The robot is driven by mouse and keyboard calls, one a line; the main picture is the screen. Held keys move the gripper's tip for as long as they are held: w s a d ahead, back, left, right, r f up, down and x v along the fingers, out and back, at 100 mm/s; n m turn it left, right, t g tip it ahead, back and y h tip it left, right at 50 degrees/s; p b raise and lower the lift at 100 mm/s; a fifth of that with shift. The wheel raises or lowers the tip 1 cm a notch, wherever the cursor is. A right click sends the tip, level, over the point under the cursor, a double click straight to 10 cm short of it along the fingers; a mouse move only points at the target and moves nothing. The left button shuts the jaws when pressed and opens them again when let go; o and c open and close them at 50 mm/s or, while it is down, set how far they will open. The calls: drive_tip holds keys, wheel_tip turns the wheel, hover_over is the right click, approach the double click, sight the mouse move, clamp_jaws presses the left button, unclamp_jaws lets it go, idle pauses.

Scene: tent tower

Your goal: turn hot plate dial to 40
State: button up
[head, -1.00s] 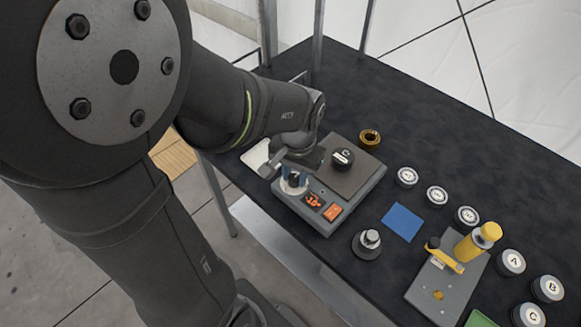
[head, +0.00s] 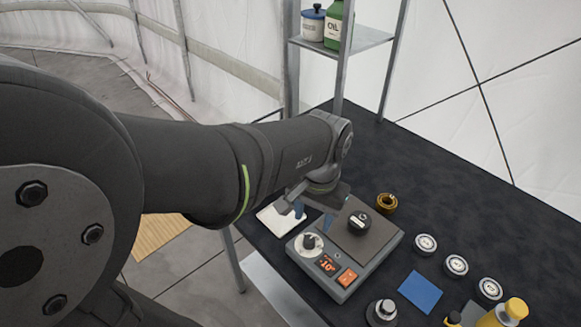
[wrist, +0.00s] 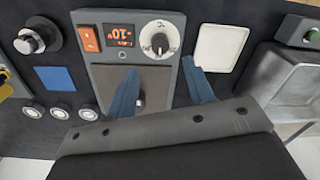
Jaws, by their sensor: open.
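The hot plate (head: 345,255) is a grey box with a dark top plate. Its white dial (head: 309,243) sits at the front left of the panel and also shows in the wrist view (wrist: 160,37). The orange display (head: 327,265) beside it reads about 10, perhaps with a minus sign. An orange switch (head: 347,278) is right of the display. My gripper (wrist: 160,80) is open, its two blue fingers apart and empty. It is above and behind the dial, not touching it.
A white square pad (head: 281,216) lies left of the hot plate. A shelf (head: 345,40) holds bottles at the back.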

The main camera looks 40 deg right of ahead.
wheel_tip(320, 180, up, 10)
hover_over(310, 239)
drive_tip(key=shift+s+d+f, duration=0.1)
drive_tip(key=shift+s+f, duration=0.05)
drive_tip(key=shift+s, duration=0.15)
drive_tip(key=shift+f, duration=0.1)
drive_tip(key=f, duration=1.7)
drive_tip(key=shift+w+f, duration=0.15)
drive_tip(key=shift+w, duration=0.15)
